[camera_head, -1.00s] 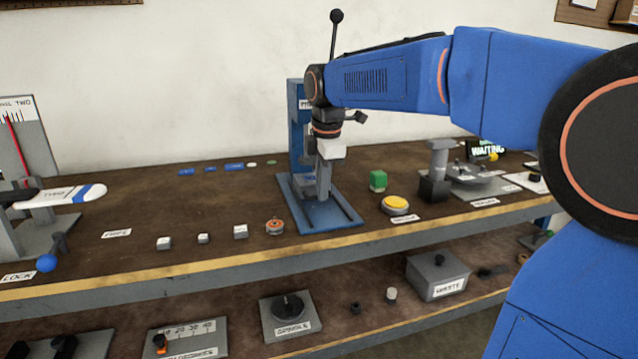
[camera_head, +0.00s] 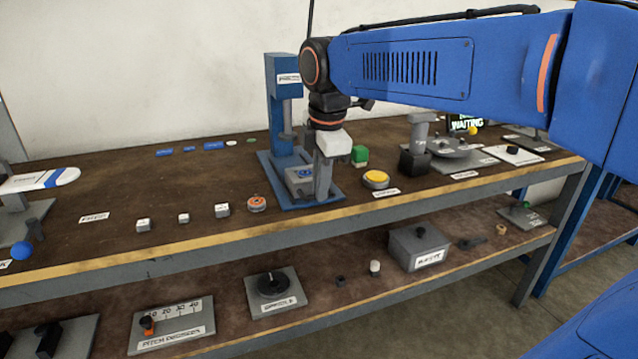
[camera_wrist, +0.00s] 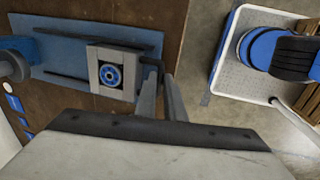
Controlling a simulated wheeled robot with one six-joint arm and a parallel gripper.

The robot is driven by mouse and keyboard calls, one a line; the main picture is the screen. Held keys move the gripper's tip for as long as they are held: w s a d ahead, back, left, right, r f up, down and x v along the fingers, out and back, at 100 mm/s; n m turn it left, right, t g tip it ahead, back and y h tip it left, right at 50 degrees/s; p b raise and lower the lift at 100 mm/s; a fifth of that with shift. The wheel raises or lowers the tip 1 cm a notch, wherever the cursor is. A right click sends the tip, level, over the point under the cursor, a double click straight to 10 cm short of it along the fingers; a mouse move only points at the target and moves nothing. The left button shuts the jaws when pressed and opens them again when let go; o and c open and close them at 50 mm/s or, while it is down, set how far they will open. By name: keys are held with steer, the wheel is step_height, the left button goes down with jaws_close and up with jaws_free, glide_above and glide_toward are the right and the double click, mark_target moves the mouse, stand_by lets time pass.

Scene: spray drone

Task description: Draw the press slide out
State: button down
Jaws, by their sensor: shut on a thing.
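The blue press (camera_head: 284,105) stands upright on its blue base plate at the back of the bench top. Its grey slide (camera_head: 299,175) sits on the base, forward of the column. In the wrist view the slide (camera_wrist: 101,53) shows as a square grey block with a round blue piece in its middle, over rails on the blue plate. My gripper (camera_head: 323,190) points down at the slide's front side and is shut on its dark handle (camera_wrist: 152,75). The wrist view shows my fingers (camera_wrist: 163,95) beside that handle; their exact contact is partly hidden.
The bench's yellow front edge (camera_head: 200,237) runs close in front of the base. A lower shelf holds the waste box (camera_head: 418,245).

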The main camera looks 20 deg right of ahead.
steer(key=shift+s+f, duration=0.1)
steer(key=shift+s, duration=0.1)
steer(key=c, duration=1.8)
jaws_free()
steer(key=shift+s, duration=0.1)
steer(key=shift+c, duration=0.2)
steer(key=shift+r, duration=0.2)
steer(key=s+r, duration=0.3)
steer(key=r, duration=1.3)
steer(key=shift+s+r, duration=0.15)
steer(key=shift+r, duration=0.25)
steer(key=s+d+f+m+t, duration=0.1)
steer(key=s+f+m, duration=0.3)
steer(key=f, duration=0.6)
steer(key=s+d+f+m, duration=0.3)
steer(key=s+f+m, duration=0.2)
steer(key=f+m, duration=0.3)
steer(key=s+d+f+m+t, duration=0.1)
steer(key=s+f+m, duration=0.4)
steer(key=f, duration=0.9)
steer(key=shift+s+d+m+t, duration=0.25)
steer(key=shift+d+m, duration=0.25)
steer(key=shift+d, duration=0.3)
